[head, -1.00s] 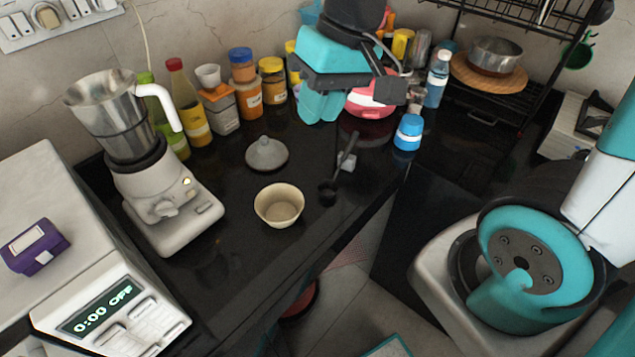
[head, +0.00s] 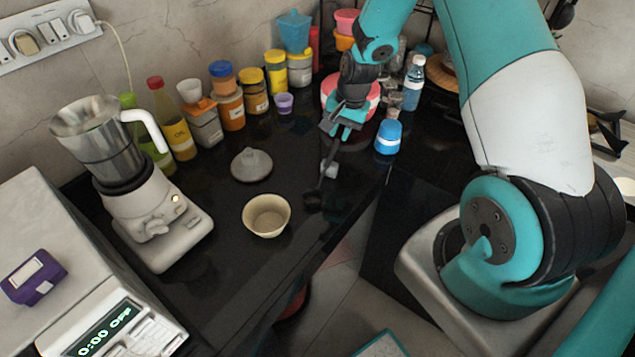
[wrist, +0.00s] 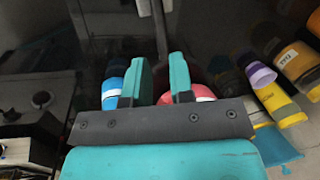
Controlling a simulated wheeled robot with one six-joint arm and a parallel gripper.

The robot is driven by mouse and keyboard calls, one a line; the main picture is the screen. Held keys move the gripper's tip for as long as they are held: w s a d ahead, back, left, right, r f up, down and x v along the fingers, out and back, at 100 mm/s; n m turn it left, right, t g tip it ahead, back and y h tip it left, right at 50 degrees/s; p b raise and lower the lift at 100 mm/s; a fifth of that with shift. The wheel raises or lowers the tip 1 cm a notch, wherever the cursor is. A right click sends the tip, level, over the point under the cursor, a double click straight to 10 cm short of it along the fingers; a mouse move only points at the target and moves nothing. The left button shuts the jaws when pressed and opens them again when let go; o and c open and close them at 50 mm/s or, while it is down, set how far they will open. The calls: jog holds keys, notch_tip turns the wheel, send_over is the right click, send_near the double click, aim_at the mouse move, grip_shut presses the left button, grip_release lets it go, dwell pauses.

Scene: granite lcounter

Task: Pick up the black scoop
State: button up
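The black scoop (head: 314,198) lies on the dark counter, its bowl toward the front and its handle running up and back. A small pale grey block (head: 330,169) is at its handle. My gripper (head: 345,131) is low over the handle's far end, with its fingers pointing down. In the wrist view, the two teal fingers of my gripper (wrist: 158,66) are apart with a gap between them. The scoop's handle (wrist: 160,35) runs toward that gap. I cannot tell whether the fingers touch it. The bowl is not clear in the wrist view.
A beige bowl (head: 266,215) and a grey lid (head: 251,165) are to the left. The counter's front edge is close to the scoop.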

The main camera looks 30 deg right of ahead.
aim_at(335, 147)
jog(key=shift+w+a+f+p, duration=0.2)
jog(key=shift+f+p, duration=0.35)
jog(key=shift+f, duration=0.65)
jog(key=shift+w+a+f+p, duration=0.15)
jog(key=shift+f+p, duration=0.35)
jog(key=shift+f, duration=0.65)
jog(key=shift+w+a+f+p, duration=0.1)
jog(key=shift+w+f+p, duration=0.15)
jog(key=shift+f+p, duration=0.65)
jog(key=shift+f+b, duration=0.3)
jog(key=shift+b, duration=0.1)
grip_shut()
